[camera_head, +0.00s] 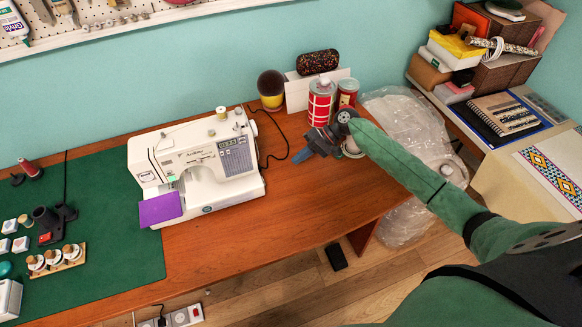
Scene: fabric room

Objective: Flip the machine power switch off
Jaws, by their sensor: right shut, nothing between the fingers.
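The white sewing machine (205,190) stands on the wooden table, partly on a green mat, with a purple cloth (160,209) at its left end. Its right end faces my right gripper, and a black cable runs from behind that end. I cannot make out the power switch; the machine's right side is seen too steeply. My right gripper (297,157) is shut and empty, above the table to the right of the machine, pointing left toward it. A clear gap separates them. My left gripper is not in view.
Red-labelled cans (321,103), a yellow-and-dark ball-topped item (271,89) and a patterned case (317,62) stand behind my right gripper. Spools (57,258) lie on the green mat (105,290) at left. The table front right of the machine is clear. A black pedal (336,257) lies on the floor.

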